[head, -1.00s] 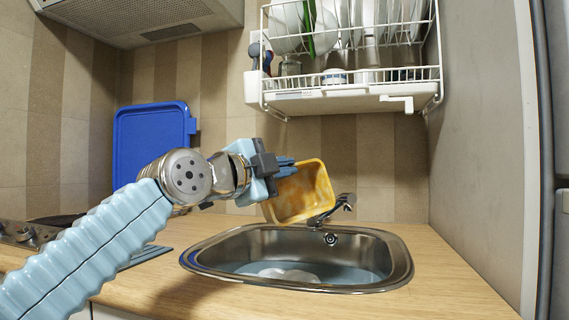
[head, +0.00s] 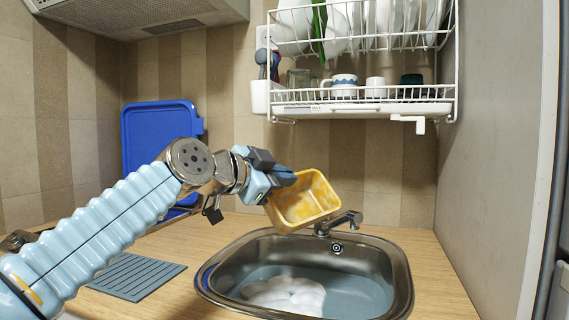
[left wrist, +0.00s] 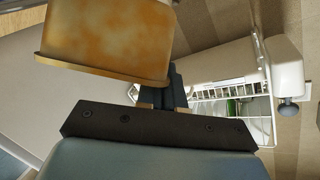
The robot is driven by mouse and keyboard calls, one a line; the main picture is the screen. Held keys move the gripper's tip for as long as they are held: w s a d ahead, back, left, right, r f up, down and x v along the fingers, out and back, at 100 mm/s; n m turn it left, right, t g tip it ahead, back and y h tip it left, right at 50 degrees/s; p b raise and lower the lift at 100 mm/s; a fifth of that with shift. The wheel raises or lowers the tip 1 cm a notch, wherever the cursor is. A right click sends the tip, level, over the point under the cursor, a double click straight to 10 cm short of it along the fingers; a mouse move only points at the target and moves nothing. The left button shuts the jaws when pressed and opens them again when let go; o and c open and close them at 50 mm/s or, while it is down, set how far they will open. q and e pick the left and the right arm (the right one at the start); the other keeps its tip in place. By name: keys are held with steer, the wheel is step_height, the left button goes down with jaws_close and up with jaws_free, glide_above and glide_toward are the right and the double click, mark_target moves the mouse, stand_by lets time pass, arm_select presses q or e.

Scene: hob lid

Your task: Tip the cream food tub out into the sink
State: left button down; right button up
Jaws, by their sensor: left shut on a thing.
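The cream food tub (head: 303,201) looks yellow with orange stains inside. It is held tilted in the air above the back edge of the sink, its open side facing me. My left gripper (head: 282,178) is shut on the tub's left rim. In the left wrist view the stained tub (left wrist: 110,35) sits beyond the dark gripper body; the fingertips are mostly hidden. The steel sink (head: 405,285) is below, with a white rounded heap (head: 285,294) on its grey-blue bottom. My right gripper is not in view.
A faucet (head: 338,223) stands close behind the tub's right side. A dish rack (head: 365,110) hangs above. A blue tray (head: 158,135) leans on the wall at left. A grey ridged mat (head: 138,277) lies left of the sink. The right counter is clear.

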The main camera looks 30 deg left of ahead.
arm_select(q)
steer(key=shift+w+a+r+n+g+p, duration=0.45)
steer(key=shift+a+r+n+g+p, duration=0.15)
steer(key=shift+n+p, duration=0.35)
steer(key=shift+w+a+n+g+h, duration=0.5)
steer(key=shift+w+a+n+h, duration=0.1)
steer(key=shift+a+n, duration=0.3)
steer(key=shift+w+a+r+n+g+h, duration=0.25)
steer(key=shift+a+n+g, duration=0.1)
steer(key=shift+n, duration=0.25)
steer(key=shift+w+a+r+n+g+h, duration=0.2)
steer(key=shift+a+n+g+h, duration=0.1)
steer(key=shift+n, duration=0.25)
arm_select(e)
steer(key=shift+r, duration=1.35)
